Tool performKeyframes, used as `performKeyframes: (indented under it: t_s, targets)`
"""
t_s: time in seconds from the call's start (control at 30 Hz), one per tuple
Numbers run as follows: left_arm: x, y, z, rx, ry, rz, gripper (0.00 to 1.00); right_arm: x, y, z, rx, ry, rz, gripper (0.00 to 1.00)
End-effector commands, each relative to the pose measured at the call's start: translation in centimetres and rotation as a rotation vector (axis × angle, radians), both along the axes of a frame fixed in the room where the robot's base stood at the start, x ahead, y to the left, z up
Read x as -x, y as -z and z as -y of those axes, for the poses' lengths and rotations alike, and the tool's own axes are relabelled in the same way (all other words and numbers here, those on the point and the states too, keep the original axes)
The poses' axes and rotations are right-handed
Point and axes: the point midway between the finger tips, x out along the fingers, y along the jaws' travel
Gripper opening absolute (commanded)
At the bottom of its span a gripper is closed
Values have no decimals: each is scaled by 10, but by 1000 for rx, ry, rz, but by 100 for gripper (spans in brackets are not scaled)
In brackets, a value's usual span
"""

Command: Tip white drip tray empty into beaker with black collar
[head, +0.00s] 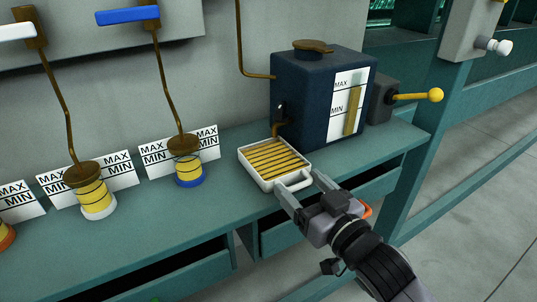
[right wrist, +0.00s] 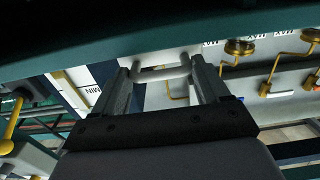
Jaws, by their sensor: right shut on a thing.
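The white drip tray (head: 252,172) sits on the green bench below the spout of a dark blue tank. Dark-yellow stripes show between its pale slats; I cannot tell how much liquid it holds. It looks level. My right gripper (head: 299,183) is shut on the tray's handle, one finger at each end of the loop. The white handle (right wrist: 160,74) also shows between the fingers in the right wrist view. I see beakers with white (head: 99,207), blue (head: 189,179) and orange (head: 6,237) collars. No black collar is visible. My left gripper is not in view.
The dark blue tank (head: 310,100) with a MIN/MAX gauge stands right behind the tray. White MIN/MAX cards stand behind the beakers, and brown pipes come down into two of them. A yellow-knobbed lever (head: 433,95) sticks out at right. The bench front between blue-collared beaker and tray is clear.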

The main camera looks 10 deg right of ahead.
Motion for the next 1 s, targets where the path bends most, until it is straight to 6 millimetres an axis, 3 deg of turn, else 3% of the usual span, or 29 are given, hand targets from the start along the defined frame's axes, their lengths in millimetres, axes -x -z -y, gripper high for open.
performKeyframes:
  t_s: [1.0]
  targets:
    - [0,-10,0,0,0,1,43,48,-4,18,1,0,4,26]
